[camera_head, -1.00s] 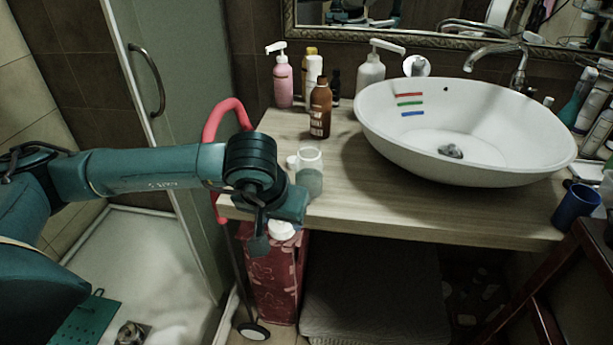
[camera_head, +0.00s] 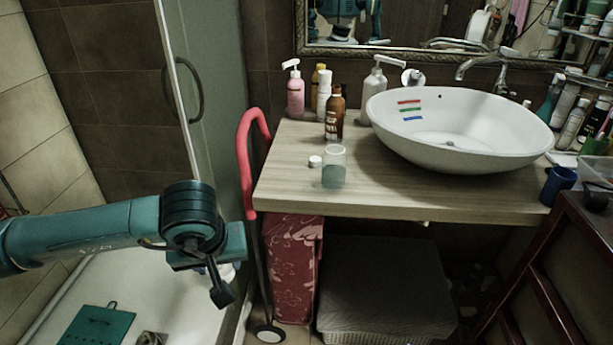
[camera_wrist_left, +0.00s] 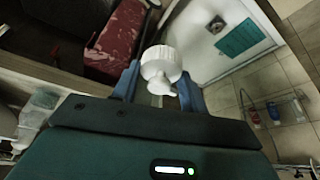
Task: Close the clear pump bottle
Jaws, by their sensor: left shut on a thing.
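The clear bottle (camera_head: 334,168) stands upright and open-topped on the wooden counter, near its left front, with pale liquid low inside. A small white cap (camera_head: 315,161) lies just left of it. My left gripper (camera_head: 215,262) is left of the counter and lower in the picture, apart from the bottle. In the left wrist view my left gripper (camera_wrist_left: 158,86) is shut on a white pump head (camera_wrist_left: 161,66), its ribbed collar and nozzle showing between the fingers. In the head view the pump head is mostly hidden behind my wrist. My right gripper is not in view.
A brown bottle (camera_head: 335,118), pink pump bottle (camera_head: 296,95) and grey pump bottle (camera_head: 374,92) stand behind the clear bottle. A white basin (camera_head: 460,145) fills the counter's right. A red-handled cane (camera_head: 243,150) stands at the counter's left edge. The counter front is clear.

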